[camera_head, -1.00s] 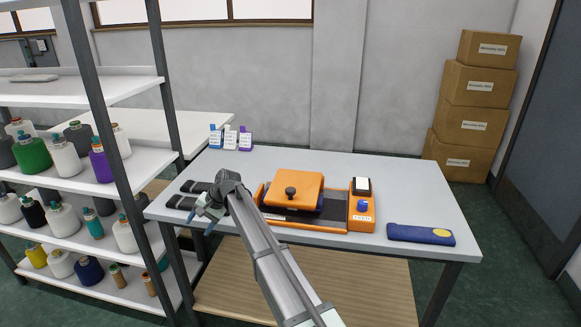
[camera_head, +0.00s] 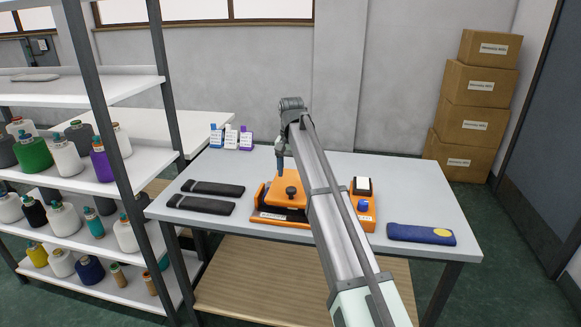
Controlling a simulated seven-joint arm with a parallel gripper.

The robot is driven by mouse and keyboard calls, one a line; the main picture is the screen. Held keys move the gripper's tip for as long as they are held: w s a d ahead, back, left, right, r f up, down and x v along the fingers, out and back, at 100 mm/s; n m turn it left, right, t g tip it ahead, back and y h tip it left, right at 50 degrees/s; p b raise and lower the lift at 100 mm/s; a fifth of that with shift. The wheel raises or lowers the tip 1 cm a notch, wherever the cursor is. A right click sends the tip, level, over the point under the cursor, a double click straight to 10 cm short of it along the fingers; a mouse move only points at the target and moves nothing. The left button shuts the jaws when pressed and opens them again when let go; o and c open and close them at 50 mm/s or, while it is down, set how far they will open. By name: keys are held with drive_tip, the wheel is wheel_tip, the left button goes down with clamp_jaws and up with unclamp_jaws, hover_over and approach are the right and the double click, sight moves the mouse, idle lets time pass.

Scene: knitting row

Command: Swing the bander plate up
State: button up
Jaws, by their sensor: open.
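The bander (camera_head: 264,218) is an orange machine with a dark base on the grey table. Its orange plate (camera_head: 272,197) lies lowered over the base, with a dark round knob (camera_head: 291,190) on top. My gripper (camera_head: 280,174) is above the plate's far left part, pointing down, with nothing seen in it. Its fingers are small in the picture, and I cannot tell whether they touch the plate. My arm hides the right part of the plate and base. The bander's orange control box with a blue button (camera_head: 364,205) shows right of my arm.
Two black folded items (camera_head: 212,188) lie on the table's left. A dark blue item with a yellow patch (camera_head: 420,234) lies at the right. A yarn shelf (camera_head: 90,180) borders the left side. The table's back right is clear.

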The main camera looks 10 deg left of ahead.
sight(291, 188)
wheel_tip(291, 188, down, 9)
drive_tip(key=shift+r, duration=0.2)
idle(0.3)
drive_tip(key=c, duration=0.8)
drive_tip(key=shift+w+r+g, duration=0.25)
drive_tip(key=shift+r+g, duration=0.05)
drive_tip(key=shift+r, duration=0.3)
drive_tip(key=shift+c, duration=0.3)
drive_tip(key=shift+w+r+g, duration=0.25)
drive_tip(key=shift+r+g, duration=0.25)
drive_tip(key=shift+r, duration=0.45)
drive_tip(key=shift+w+r+g, duration=0.2)
drive_tip(key=shift+w+r, duration=0.2)
drive_tip(key=shift+r, duration=0.35)
drive_tip(key=shift+w+r+g, duration=0.2)
drive_tip(key=shift+w+r, duration=0.2)
drive_tip(key=shift+r, duration=0.35)
